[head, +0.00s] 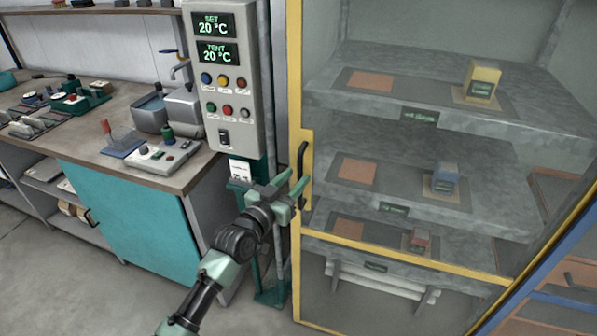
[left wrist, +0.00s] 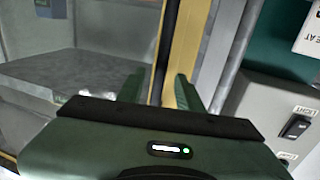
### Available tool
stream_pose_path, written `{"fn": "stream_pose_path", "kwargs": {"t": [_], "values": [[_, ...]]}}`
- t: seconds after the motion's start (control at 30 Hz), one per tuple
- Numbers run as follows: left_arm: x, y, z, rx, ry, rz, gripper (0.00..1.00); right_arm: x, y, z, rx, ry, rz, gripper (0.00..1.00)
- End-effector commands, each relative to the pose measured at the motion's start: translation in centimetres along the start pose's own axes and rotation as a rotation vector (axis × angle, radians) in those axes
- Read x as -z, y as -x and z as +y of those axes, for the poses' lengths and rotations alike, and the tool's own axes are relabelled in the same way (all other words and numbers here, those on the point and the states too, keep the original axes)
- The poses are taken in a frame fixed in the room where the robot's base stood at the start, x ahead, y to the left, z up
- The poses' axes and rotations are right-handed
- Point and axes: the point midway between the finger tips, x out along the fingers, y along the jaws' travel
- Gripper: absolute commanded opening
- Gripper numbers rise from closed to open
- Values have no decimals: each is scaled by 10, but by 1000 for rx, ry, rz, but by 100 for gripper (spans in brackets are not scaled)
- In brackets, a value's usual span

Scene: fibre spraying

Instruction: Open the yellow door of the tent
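The tent's yellow door frame (head: 294,90) stands upright in the middle of the head view, with clear panels showing shelves behind. It looks closed. A black handle (head: 301,160) is on its left upright; in the left wrist view the black bar (left wrist: 163,50) runs beside the yellow frame (left wrist: 179,45). My left gripper (head: 301,188) is at the lower part of the handle. In the left wrist view its two fingers (left wrist: 160,90) are apart, with the bar between them and gaps visible on both sides. My right gripper is in neither view.
A grey control box (head: 226,75) with displays and buttons is just left of the door. A workbench (head: 60,140) with a teal cabinet door (head: 135,215) is further left. A blue frame (head: 545,255) is at lower right. Grey floor is clear at lower left.

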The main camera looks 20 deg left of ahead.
Motion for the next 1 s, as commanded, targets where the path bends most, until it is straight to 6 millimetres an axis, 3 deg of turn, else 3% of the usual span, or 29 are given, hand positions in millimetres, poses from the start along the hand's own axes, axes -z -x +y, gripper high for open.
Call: {"fn": "stream_pose_path", "kwargs": {"t": [0.2,0.57,0.7,1.0], "values": [[0,-27,0,0,0,-1,36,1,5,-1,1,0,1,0],[-1,-32,0,0,0,-2,36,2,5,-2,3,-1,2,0],[-1,-32,0,1,0,-2,0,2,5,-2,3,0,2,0],[-1,-32,0,1,0,-2,0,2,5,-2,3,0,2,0]]}}
